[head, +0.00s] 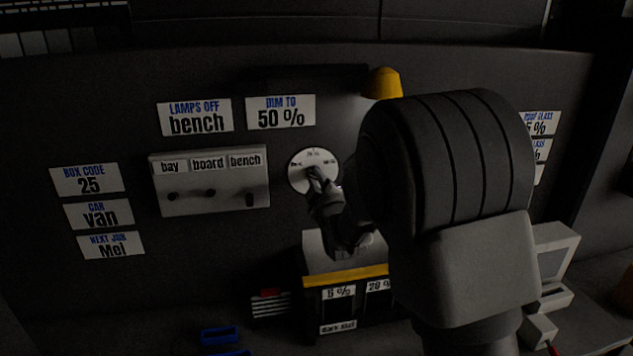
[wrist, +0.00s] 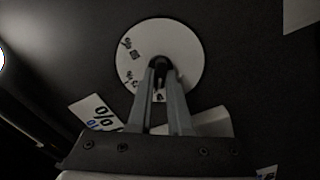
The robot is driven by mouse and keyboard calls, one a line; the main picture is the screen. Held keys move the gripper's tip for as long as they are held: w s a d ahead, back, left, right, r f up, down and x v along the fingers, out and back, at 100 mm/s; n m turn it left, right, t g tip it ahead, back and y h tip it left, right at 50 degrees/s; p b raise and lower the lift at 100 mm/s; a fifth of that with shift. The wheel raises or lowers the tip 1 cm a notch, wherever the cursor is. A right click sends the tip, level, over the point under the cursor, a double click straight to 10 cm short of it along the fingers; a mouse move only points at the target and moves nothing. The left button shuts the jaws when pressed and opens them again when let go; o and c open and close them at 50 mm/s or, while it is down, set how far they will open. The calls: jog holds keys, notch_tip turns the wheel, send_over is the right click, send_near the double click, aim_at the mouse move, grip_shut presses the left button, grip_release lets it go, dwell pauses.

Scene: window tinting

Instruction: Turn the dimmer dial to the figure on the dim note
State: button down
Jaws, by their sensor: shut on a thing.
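The dimmer dial (head: 312,168) is a round white plate on the dark wall panel, with small markings around its rim that are too small to read. It also shows in the wrist view (wrist: 185,55), with a dark knob at its middle. My gripper (head: 315,178) is at the dial and shut on the knob; in the wrist view its two fingers (wrist: 161,70) close around the knob. The fingers hide part of the knob and the lower markings. The dim note (head: 281,112) above the dial reads "DIM TO 50 %".
A switch plate (head: 210,208) labelled bay, board and bench is left of the dial. A "LAMPS OFF bench" note (head: 195,117) hangs above it. A yellow lamp (head: 382,83) is above right. A yellow-edged box (head: 345,278) stands below. My arm covers the right side.

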jog(key=shift+f+b, duration=0.15)
jog(key=shift+b, duration=0.15)
jog(key=shift+d+m+b, duration=0.2)
jog(key=shift+m+b, duration=11.6)
jog(key=shift+b, duration=1.65)
jog(key=shift+r, duration=0.2)
jog(key=c, duration=0.8)
grip_release()
jog(key=shift+c, duration=0.2)
